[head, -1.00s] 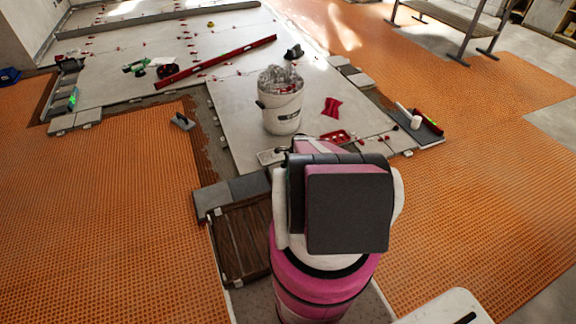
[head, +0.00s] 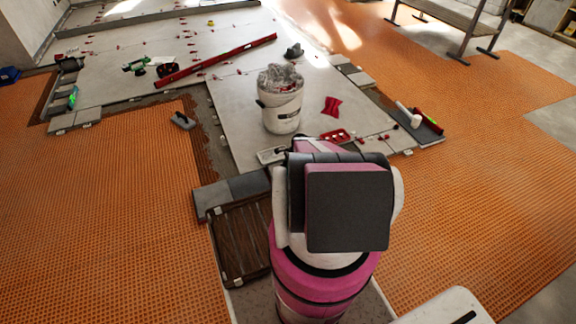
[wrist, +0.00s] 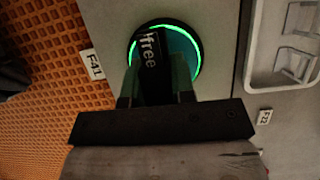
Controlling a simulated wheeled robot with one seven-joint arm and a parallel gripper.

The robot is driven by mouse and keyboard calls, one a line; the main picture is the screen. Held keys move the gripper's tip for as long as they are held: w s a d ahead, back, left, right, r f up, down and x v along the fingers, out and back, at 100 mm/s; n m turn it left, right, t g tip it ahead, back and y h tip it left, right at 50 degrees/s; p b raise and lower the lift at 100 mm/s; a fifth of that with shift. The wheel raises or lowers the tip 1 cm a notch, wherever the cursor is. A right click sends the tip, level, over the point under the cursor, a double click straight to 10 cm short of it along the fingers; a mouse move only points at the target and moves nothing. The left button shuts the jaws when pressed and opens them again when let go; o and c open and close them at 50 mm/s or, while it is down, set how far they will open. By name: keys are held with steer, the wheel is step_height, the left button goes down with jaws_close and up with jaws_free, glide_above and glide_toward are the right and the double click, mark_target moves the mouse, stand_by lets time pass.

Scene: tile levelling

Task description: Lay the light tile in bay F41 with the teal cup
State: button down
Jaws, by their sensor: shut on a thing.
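In the wrist view my gripper (wrist: 157,88) is shut on the teal cup (wrist: 183,46), a round tool with a glowing green rim. Its dark handle shows the word "free". The cup is over a pale grey surface (wrist: 218,55), which may be the light tile; I cannot tell whether they touch. A label reading F41 (wrist: 92,64) lies at the left, by the edge between the pale surface and orange matting. The bay itself cannot be made out. In the head view my arm hides the gripper and cup.
A white tray (wrist: 256,60) is at the right of the wrist view. Orange matting (head: 100,190) lies to both sides.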

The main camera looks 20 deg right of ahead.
steer(key=shift+f, duration=0.25)
stand_by(0.5)
steer(key=c, duration=0.9)
jaws_free()
